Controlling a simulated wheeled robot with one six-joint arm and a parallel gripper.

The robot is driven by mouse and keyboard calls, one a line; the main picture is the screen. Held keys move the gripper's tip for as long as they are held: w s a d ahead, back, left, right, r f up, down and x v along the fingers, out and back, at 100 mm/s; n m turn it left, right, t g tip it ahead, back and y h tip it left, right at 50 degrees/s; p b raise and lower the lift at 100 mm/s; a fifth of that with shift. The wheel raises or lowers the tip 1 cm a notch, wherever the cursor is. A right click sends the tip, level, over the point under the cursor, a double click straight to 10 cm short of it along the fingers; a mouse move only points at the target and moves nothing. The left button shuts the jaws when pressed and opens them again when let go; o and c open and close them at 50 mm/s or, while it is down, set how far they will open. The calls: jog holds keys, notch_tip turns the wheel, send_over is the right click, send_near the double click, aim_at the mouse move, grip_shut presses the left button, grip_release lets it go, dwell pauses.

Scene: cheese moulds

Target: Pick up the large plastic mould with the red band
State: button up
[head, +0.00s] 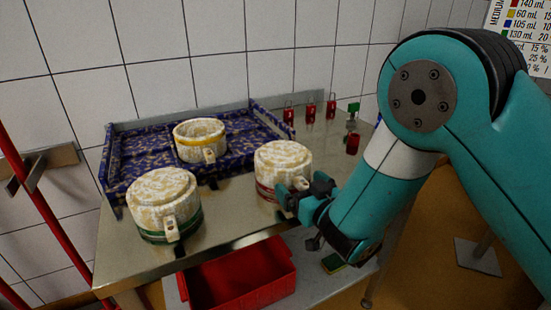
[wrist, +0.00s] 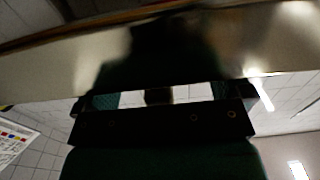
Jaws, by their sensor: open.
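The mould with the red band (head: 281,162) stands upright on the steel table, near its front right. It is pale and mottled, with a lid-like top and a red band low on its side. My gripper (head: 299,190) is open at the mould's front right side and hides part of the band. I cannot tell whether the fingers touch it. A similar mould with a green band (head: 163,203) stands at the front left. An open mould with a yellow band (head: 199,140) stands at the back. The wrist view shows my gripper but no mould I can make out.
A blue patterned tray (head: 130,165) lies on the steel table (head: 225,218), behind the moulds. Several small red items (head: 310,112) stand at the back right. A red crate (head: 240,287) sits below the front edge. Bare table lies between the green and red moulds.

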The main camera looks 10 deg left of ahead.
jog(key=shift+w+a, duration=0.2)
jog(key=shift+w, duration=0.25)
grip_shut()
jog(key=shift+r, duration=0.2)
notch_tip(320, 180, up, 20)
jog(key=p, duration=2)
jog(key=shift+f, duration=0.15)
